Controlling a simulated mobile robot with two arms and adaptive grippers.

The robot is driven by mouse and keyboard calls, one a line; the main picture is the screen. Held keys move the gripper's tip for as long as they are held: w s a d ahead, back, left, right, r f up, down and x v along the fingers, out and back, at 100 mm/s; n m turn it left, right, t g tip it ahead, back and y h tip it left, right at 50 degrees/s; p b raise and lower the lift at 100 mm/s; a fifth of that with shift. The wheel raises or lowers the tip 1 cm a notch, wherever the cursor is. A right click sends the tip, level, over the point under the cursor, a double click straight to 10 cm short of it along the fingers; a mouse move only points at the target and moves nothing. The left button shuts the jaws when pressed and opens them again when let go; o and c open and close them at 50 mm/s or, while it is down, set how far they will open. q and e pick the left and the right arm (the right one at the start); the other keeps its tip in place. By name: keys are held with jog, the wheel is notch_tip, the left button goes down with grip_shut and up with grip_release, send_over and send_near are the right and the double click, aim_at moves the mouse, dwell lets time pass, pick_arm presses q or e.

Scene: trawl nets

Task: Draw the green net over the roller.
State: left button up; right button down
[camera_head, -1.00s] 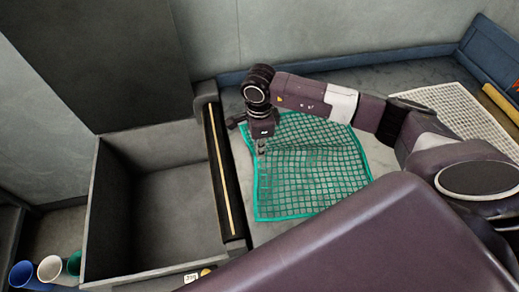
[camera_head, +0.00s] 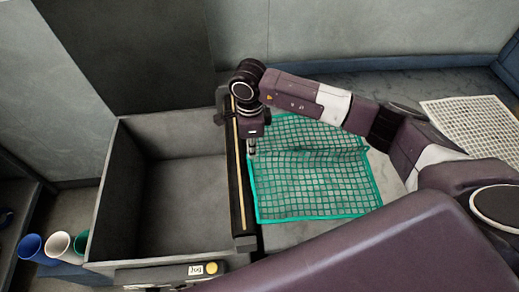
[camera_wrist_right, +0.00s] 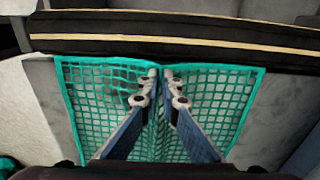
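The green net (camera_head: 315,185) lies on the grey surface right of the roller, with a raised crease across it. It also shows in the right wrist view (camera_wrist_right: 225,100), gathered into a fold between the fingers. The roller (camera_head: 239,190) is a dark bar with a pale yellow stripe along the bin's right edge; it crosses the top of the right wrist view (camera_wrist_right: 200,42). My right gripper (camera_head: 252,151) is shut on the net's near-roller edge, just right of the roller. Its fingertips (camera_wrist_right: 160,75) nearly meet with netting between them. My left gripper is not in view.
An empty grey bin (camera_head: 185,205) stands left of the roller. A white net (camera_head: 475,125) lies at the right. Blue (camera_head: 32,247), white (camera_head: 58,244) and green (camera_head: 80,242) cups stand at lower left. A panel with a yellow button (camera_head: 212,268) is in front of the bin.

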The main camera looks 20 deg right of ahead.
jog(key=a+b, duration=0.1)
jog(key=a, duration=0.1)
jog(key=w+a+b, duration=0.1)
jog(key=a, duration=0.1)
jog(key=a+b, duration=0.1)
jog(key=a, duration=0.1)
jog(key=shift+w+a+f, duration=0.1)
jog(key=shift+w+a, duration=0.15)
jog(key=shift+w, duration=0.1)
jog(key=w+a+b, duration=0.2)
jog(key=a+b, duration=0.3)
jog(key=a, duration=0.4)
notch_tip(320, 180, down, 9)
jog(key=b, duration=0.7)
jog(key=shift+w, duration=0.15)
jog(key=c, duration=2.1)
grip_release()
jog(key=shift+o, duration=0.3)
jog(key=o, duration=0.5)
